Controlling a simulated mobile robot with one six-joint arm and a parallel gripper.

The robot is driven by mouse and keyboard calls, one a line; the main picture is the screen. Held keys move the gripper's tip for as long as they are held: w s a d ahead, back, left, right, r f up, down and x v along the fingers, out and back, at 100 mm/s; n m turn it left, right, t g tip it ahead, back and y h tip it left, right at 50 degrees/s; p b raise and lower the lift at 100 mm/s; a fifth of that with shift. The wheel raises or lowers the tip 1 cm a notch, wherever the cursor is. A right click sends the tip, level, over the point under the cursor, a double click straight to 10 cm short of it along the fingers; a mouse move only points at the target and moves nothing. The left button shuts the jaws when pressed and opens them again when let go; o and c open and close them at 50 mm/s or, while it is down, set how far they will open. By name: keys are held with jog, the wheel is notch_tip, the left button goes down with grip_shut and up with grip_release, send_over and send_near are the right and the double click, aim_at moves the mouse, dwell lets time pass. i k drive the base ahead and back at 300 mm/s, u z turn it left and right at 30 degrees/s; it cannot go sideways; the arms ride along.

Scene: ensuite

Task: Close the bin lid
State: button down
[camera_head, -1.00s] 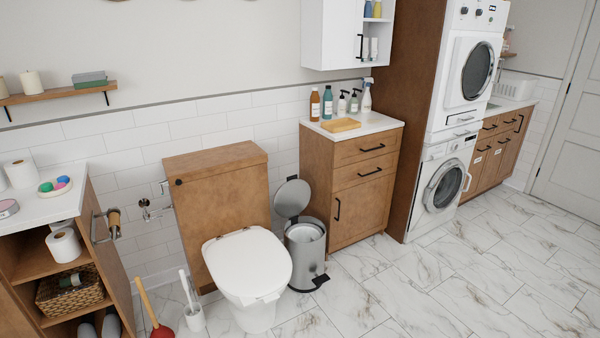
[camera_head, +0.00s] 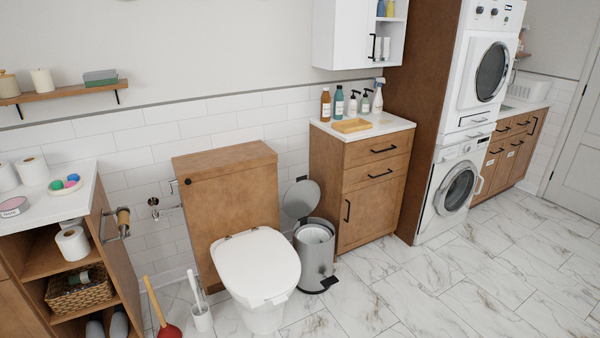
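A grey metal pedal bin (camera_head: 316,258) stands on the floor between the toilet and the wooden cabinet. Its round lid (camera_head: 301,198) is open and stands tilted up at the back, toward the wall. A pale liner or inner bucket shows inside the open top. The black foot pedal (camera_head: 329,283) sticks out at the bin's front base. My gripper is not in this view.
The toilet (camera_head: 256,268) stands close on the bin's left, its closed seat lid near the bin. The wooden cabinet (camera_head: 358,190) is close on the right. A plunger (camera_head: 166,328) and toilet brush (camera_head: 200,315) stand left of the toilet. Marble floor (camera_head: 430,285) in front and right is clear.

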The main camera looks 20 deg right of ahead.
aim_at(299, 200)
jog(key=u, duration=0.05)
jog(key=i, duration=0.95)
jog(key=z, duration=0.05)
